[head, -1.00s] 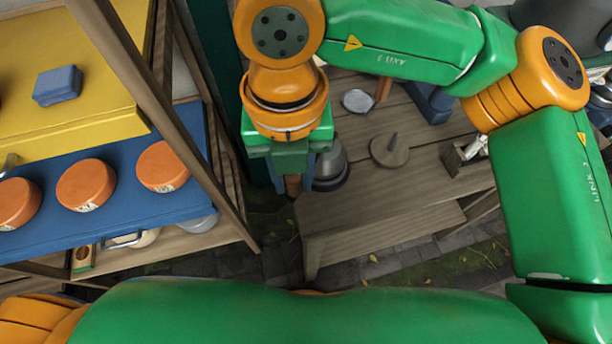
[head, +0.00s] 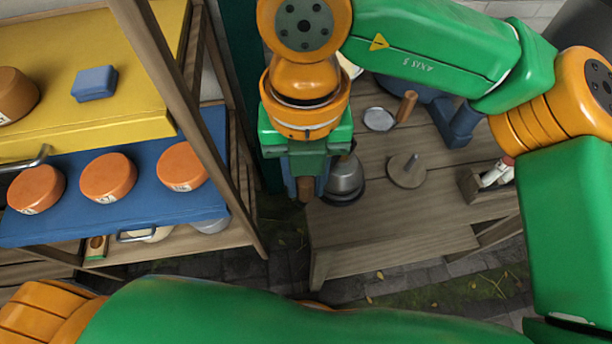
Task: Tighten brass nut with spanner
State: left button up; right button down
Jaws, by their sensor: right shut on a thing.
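My right gripper (head: 305,187) points down near the left edge of the wooden bench, just left of a grey metal vessel. It is shut on a brown, wooden-looking piece (head: 305,191), of which only a short end shows between the fingers. I cannot tell whether this is the spanner's handle. I cannot make out a brass nut or a spanner head. My left gripper is out of view.
The bench (head: 400,235) carries the grey vessel (head: 345,180), a round wooden disc with a peg (head: 407,171), a small metal dish (head: 379,119) and a small box (head: 476,186). A shelf at left has a blue board (head: 130,215) with orange round tubs (head: 108,178).

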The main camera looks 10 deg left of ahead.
jog(key=shift+r+p, duration=1.3)
jog(key=shift+r, duration=0.65)
